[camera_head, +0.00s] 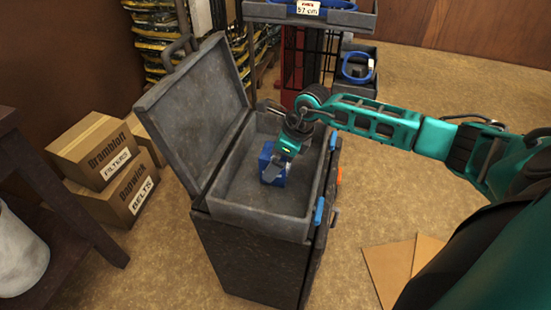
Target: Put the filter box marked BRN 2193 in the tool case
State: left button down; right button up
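The open grey tool case (227,213) sits on top of a dark cabinet, its lid raised on the left side. A small blue box (266,158) is inside the case, near its middle. My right gripper (275,174) reaches down into the case with its fingers around the blue box and seems shut on it. The fingers hide part of the box, and no marking on it can be read. I cannot tell if the box touches the case floor. My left gripper is not in view.
Cardboard boxes marked Brambloft FILTER (96,150) and Danwick BELTS (128,196) stand on the floor at left. A dark rack (310,15) stands behind the case. A dark table and a white bucket (18,255) are at far left. Flat cardboard (390,270) lies at right.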

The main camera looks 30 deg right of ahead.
jog(key=p+v, duration=0.1)
jog(key=v, duration=1)
jog(key=shift+p, duration=0.3)
jog(key=shift+s, duration=0.15)
